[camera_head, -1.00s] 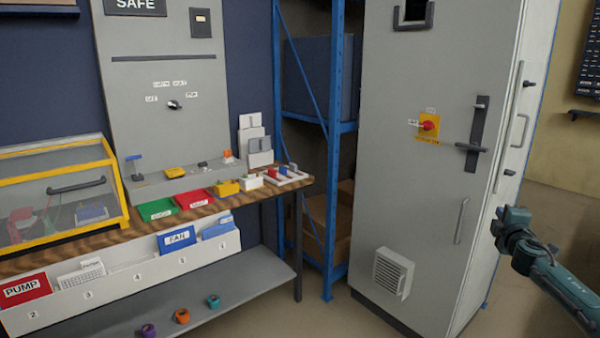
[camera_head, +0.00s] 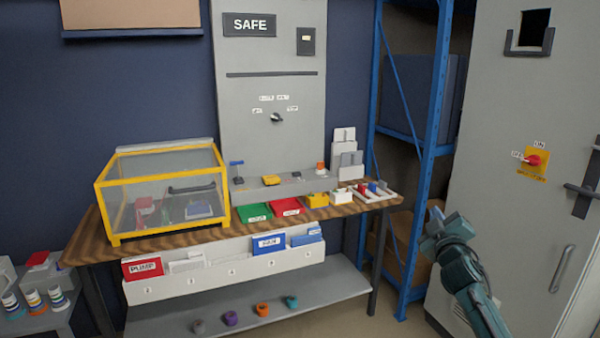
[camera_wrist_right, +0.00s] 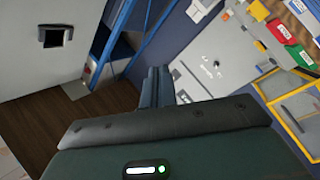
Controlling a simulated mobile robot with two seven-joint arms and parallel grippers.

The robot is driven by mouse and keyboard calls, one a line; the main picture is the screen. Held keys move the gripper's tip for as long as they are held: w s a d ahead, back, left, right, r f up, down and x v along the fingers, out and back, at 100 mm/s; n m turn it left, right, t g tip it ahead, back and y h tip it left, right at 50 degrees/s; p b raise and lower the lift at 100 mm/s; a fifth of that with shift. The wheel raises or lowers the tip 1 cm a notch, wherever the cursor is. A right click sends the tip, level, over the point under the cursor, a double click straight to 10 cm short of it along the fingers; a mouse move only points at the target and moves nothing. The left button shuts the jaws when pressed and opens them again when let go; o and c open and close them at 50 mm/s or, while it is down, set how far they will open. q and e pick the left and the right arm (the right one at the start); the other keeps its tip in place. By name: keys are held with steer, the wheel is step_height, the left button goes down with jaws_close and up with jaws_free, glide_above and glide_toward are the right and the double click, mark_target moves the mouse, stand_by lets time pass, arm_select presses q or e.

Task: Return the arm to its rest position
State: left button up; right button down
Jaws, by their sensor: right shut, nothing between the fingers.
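My right gripper (camera_head: 437,222) is at the lower right of the head view, in front of the blue shelf rack and the grey cabinet. It is raised in free air and holds nothing. In the right wrist view its fingers (camera_wrist_right: 158,86) are together, with nothing between them. My left arm and left gripper are in neither view.
A wooden workbench (camera_head: 160,241) bears a yellow-framed clear case (camera_head: 160,190), green and red trays and small parts. The grey SAFE panel (camera_head: 270,150) stands behind. A blue rack (camera_head: 432,160) and a grey cabinet (camera_head: 500,200) with a red switch (camera_head: 533,160) are at right.

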steer(key=s+a+f+m+g+y, duration=0.25)
steer(key=s+a+f, duration=0.35)
steer(key=f, duration=0.4)
steer(key=s+a+f+m+g+y, duration=0.1)
steer(key=s+a+f+g+y, duration=0.15)
steer(key=s+a+f, duration=0.6)
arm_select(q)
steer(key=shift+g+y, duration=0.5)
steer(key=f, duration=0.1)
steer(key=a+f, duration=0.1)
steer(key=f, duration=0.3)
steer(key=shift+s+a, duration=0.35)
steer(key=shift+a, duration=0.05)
arm_select(e)
steer(key=s+a+f+g+y, duration=0.1)
steer(key=s+a+f, duration=0.2)
steer(key=s, duration=0.5)
steer(key=s+a+f+g+y, duration=0.1)
steer(key=s+a+f, duration=0.2)
steer(key=s, duration=0.5)
steer(key=s+a+f+g, duration=0.1)
steer(key=s+a+f, duration=0.2)
steer(key=s+f, duration=0.2)
steer(key=s+m, duration=0.1)
steer(key=s, duration=0.2)
steer(key=shift+s+a+y, duration=0.25)
steer(key=shift+a+y, duration=0.05)
steer(key=shift+y, duration=0.1)
